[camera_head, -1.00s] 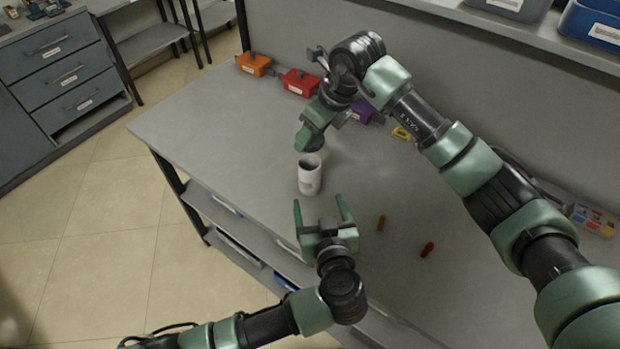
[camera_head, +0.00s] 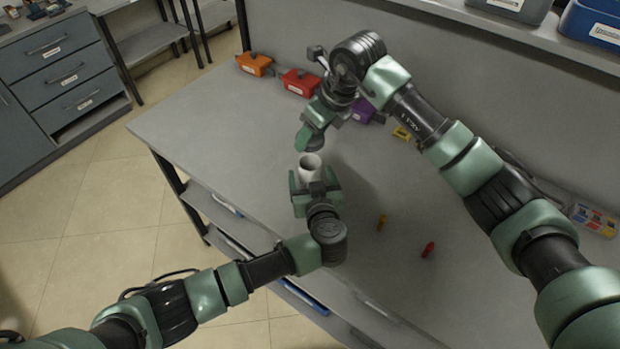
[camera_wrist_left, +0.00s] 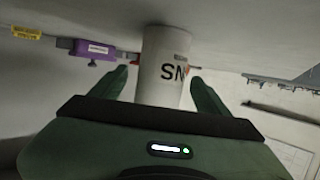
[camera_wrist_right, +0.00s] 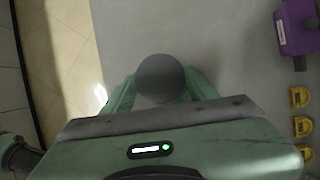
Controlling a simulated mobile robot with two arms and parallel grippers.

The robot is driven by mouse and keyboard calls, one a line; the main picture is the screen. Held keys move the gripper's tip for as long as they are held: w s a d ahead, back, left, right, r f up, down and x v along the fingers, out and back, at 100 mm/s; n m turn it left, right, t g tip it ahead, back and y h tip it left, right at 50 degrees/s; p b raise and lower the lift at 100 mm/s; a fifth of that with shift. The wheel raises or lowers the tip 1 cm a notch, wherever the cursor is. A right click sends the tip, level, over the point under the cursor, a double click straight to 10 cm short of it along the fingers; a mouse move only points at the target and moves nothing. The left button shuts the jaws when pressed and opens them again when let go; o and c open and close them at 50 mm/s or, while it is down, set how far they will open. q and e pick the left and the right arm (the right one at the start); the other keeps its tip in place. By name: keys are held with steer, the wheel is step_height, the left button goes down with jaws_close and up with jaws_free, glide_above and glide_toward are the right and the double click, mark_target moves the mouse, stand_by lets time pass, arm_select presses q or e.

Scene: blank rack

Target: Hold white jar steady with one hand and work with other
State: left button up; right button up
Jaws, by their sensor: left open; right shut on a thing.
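The white jar (camera_head: 310,169) stands upright on the grey table, and its dark lettering "SN" shows in the left wrist view (camera_wrist_left: 163,65). My left gripper (camera_head: 312,180) is open, with its fingers on either side of the jar; I see no firm contact. My right gripper (camera_head: 311,141) is above the jar, pointing down. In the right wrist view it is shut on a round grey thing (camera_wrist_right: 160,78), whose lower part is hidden. The jar itself cannot be made out in that view.
Orange (camera_head: 254,64), red (camera_head: 300,83) and purple (camera_head: 363,111) boxes line the table's back, with a small yellow thing (camera_head: 402,134) to their right. The table's left part is clear.

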arm_select(q)
jaws_close()
arm_select(e)
glide_above(313, 157)
steer(key=s, duration=0.3)
steer(key=shift+f, duration=2.5)
steer(key=shift+f, duration=0.9)
steer(key=shift+a+f, duration=0.1)
steer(key=shift+f, duration=0.45)
